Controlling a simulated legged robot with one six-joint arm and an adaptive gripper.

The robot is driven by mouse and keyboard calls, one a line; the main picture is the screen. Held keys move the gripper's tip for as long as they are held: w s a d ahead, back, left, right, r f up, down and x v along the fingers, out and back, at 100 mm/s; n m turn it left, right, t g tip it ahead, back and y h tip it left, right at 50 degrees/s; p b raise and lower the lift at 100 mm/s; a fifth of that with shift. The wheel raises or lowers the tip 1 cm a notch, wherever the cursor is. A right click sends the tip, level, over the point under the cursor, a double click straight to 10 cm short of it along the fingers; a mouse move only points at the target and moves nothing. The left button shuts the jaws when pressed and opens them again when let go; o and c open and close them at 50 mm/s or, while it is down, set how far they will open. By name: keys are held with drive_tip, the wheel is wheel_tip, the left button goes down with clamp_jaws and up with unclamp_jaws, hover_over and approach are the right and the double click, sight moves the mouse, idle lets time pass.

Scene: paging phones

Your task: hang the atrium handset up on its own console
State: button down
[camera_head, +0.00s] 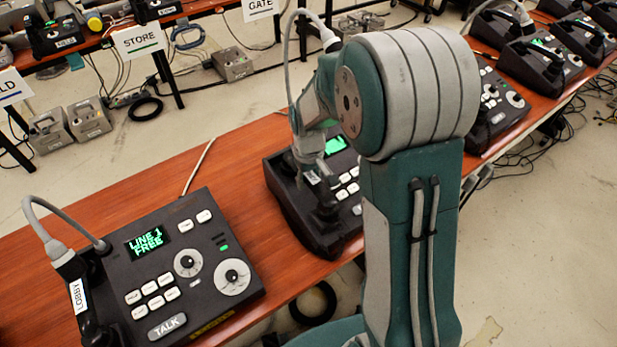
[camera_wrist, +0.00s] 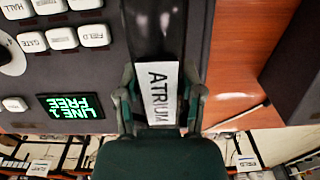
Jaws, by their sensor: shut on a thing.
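The atrium handset (camera_wrist: 165,35) is a long black bar with a white ATRIUM label (camera_wrist: 163,95) in the wrist view. My gripper (camera_wrist: 161,82) is shut on it, one finger on each side of the label. The handset lies along the side of a dark console (camera_wrist: 103,60) with white keys and a green LINE 1 FREE display (camera_wrist: 76,107). In the head view this console (camera_head: 285,207) stands mid-table, with my gripper (camera_head: 318,182) low over it. My arm hides part of the console. I cannot tell whether the handset is seated or just above its cradle.
The LOBBY console (camera_head: 225,285) stands at the left, its handset (camera_head: 88,318) along its left side. More consoles (camera_head: 497,108) stand at the right. The wooden table (camera_head: 160,180) is bare between the LOBBY and middle consoles, except for a thin pale rod (camera_head: 198,167).

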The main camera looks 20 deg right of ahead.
drive_tip(key=shift+a, duration=0.2)
drive_tip(key=shift+c, duration=2)
unclamp_jaws()
drive_tip(key=shift+a+f, duration=0.1)
drive_tip(key=shift+a, duration=0.15)
drive_tip(key=shift+o, duration=0.9)
drive_tip(key=shift+a, duration=0.25)
drive_tip(key=shift+d, duration=0.4)
drive_tip(key=shift+r, duration=0.25)
drive_tip(key=r, duration=0.7)
drive_tip(key=shift+a, duration=0.25)
drive_tip(key=s+r+m+t, duration=0.1)
drive_tip(key=s+r+t, duration=0.1)
drive_tip(key=s+r, duration=0.4)
drive_tip(key=s+r+m+t, duration=0.2)
drive_tip(key=s+r, duration=0.5)
drive_tip(key=s, duration=0.8)
drive_tip(key=shift+r+m+t, duration=0.2)
drive_tip(key=shift+m+t, duration=0.1)
drive_tip(key=shift+t, duration=0.5)
